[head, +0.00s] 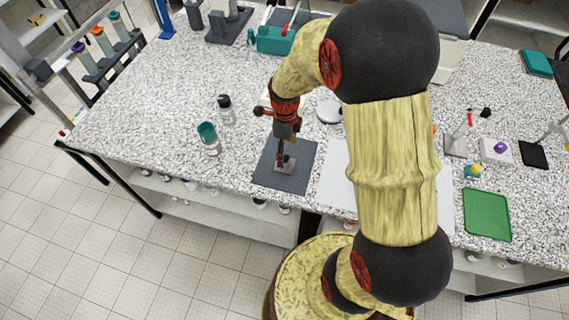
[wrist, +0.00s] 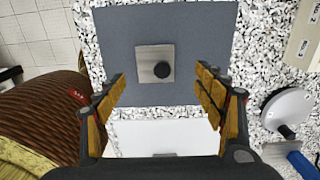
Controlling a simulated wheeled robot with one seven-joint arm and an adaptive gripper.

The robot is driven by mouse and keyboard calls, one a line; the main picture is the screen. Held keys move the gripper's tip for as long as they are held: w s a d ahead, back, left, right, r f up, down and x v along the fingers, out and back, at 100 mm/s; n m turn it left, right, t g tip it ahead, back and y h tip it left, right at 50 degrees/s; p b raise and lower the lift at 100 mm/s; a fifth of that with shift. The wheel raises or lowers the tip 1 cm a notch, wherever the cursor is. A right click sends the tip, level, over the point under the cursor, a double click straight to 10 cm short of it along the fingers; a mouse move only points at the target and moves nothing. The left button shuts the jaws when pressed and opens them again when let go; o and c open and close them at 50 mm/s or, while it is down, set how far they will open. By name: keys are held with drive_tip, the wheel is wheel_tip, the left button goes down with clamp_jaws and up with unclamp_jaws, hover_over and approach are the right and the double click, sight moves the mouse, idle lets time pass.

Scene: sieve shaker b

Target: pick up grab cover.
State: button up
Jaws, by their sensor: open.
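The cover is a small square metal plate with a round black knob, and it lies flat on a dark grey mat. In the wrist view the cover (wrist: 146,65) sits between and beyond the fingertips, on the mat (wrist: 205,30). In the head view the cover (head: 285,166) lies on the mat (head: 300,180) near the bench's front edge, partly hidden by my gripper (head: 282,158). My gripper (wrist: 162,88) is open and empty, with one finger on each side of the knob in the wrist view. I cannot tell its exact height above the cover.
A teal-lidded jar (head: 208,138) and a black-capped bottle (head: 226,110) stand left of the mat. A round white dish (wrist: 287,108) and a blue-handled tool (wrist: 300,160) lie to the right. A green tray (head: 487,214) is at far right. The bench left of the jars is clear.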

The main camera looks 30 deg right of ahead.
sight(285, 160)
drive_tip(key=f, duration=0.3)
drive_tip(key=f+b, duration=0.1)
drive_tip(key=f, duration=0.1)
drive_tip(key=shift+s+a+f, duration=0.2)
drive_tip(key=shift+s+a, duration=0.05)
drive_tip(key=shift+s, duration=0.05)
drive_tip(key=c, duration=0.3)
